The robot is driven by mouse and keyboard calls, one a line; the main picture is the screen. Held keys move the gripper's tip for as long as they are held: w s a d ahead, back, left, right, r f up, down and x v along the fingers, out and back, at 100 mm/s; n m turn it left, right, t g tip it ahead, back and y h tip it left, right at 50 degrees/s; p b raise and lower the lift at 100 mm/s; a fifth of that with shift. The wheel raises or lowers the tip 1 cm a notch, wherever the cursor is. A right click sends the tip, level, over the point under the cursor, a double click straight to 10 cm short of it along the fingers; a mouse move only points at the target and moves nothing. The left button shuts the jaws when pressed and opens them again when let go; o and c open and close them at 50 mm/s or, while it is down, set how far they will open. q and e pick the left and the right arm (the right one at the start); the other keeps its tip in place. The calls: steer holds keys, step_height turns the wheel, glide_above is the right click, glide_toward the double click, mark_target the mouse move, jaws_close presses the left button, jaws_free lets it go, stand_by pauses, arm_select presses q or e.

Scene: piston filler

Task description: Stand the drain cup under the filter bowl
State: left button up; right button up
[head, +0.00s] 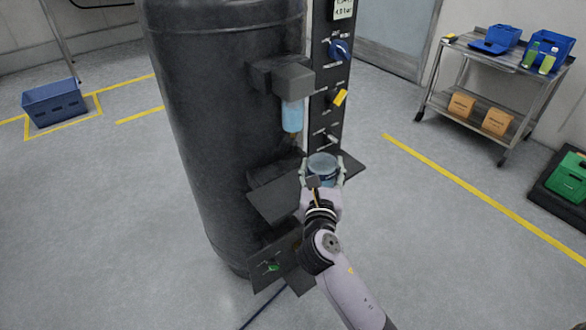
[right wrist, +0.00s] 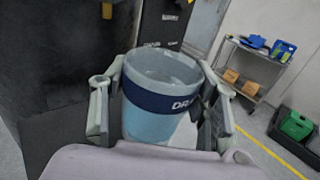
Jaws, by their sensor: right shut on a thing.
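The drain cup (head: 322,166) is light blue with a dark blue band. In the right wrist view the drain cup (right wrist: 160,105) stands upright between the fingers, with lettering starting "DR" on its band. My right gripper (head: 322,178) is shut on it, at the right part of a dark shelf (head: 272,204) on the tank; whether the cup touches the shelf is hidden. The filter bowl (head: 292,116) is pale blue and hangs under a grey block, above and to the left of the cup. My left gripper is not in view.
The large black tank (head: 220,130) stands close by on the left. A panel with a blue knob (head: 340,50) and a yellow knob (head: 340,97) rises behind the cup. A steel cart (head: 480,90) stands back right; a blue crate (head: 54,103) is far left.

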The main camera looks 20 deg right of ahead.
glide_above(293, 183)
steer(key=f+b, duration=0.2)
steer(key=f, duration=0.4)
steer(key=shift+s+f+b, duration=0.2)
steer(key=shift+b, duration=0.2)
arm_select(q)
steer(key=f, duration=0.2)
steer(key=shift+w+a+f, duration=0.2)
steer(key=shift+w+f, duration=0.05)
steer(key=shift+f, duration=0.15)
arm_select(e)
steer(key=shift+w+f, duration=0.25)
steer(key=shift+f, duration=0.05)
steer(key=o, duration=1.2)
steer(key=shift+f, duration=0.1)
